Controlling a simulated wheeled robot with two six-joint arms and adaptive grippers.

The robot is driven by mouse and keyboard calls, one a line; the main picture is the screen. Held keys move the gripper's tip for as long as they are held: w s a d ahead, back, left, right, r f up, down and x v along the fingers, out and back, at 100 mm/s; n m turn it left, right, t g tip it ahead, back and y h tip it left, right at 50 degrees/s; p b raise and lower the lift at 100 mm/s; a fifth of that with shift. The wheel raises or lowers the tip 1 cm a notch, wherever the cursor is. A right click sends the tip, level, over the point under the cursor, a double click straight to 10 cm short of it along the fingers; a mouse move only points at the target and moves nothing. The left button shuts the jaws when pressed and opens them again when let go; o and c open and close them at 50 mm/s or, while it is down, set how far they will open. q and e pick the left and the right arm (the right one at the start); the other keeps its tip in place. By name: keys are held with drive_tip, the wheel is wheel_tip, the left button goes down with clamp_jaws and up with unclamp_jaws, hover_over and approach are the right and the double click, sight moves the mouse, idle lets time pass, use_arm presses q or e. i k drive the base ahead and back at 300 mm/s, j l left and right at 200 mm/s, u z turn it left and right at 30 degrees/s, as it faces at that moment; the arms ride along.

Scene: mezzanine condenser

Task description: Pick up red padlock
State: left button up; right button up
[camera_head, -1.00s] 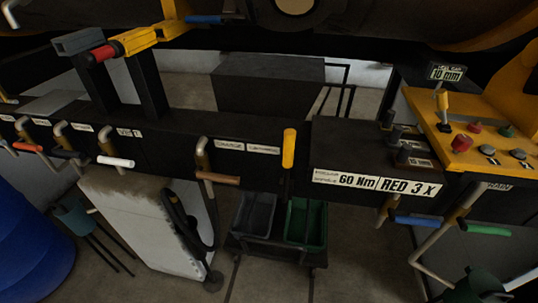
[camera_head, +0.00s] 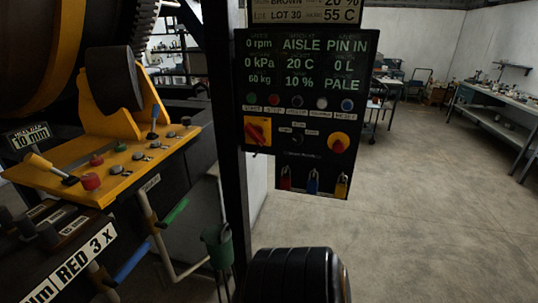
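A small red padlock (camera_head: 286,181) hangs at the lower left of a black control panel, first in a row of hanging padlocks. A blue padlock (camera_head: 312,185) and a yellow padlock (camera_head: 341,188) hang to its right. All hang by their shackles near the panel's bottom edge. Neither of my grippers is in view.
The black control panel (camera_head: 310,105) with lit readouts and red-on-yellow switches stands on a dark post (camera_head: 226,120). A yellow console (camera_head: 110,165) with levers and buttons is at left. A green bucket (camera_head: 219,247) hangs near the post. Open floor (camera_head: 420,200) lies at right.

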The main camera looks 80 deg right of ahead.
sight(285, 180)
drive_tip(key=z, duration=2.6)
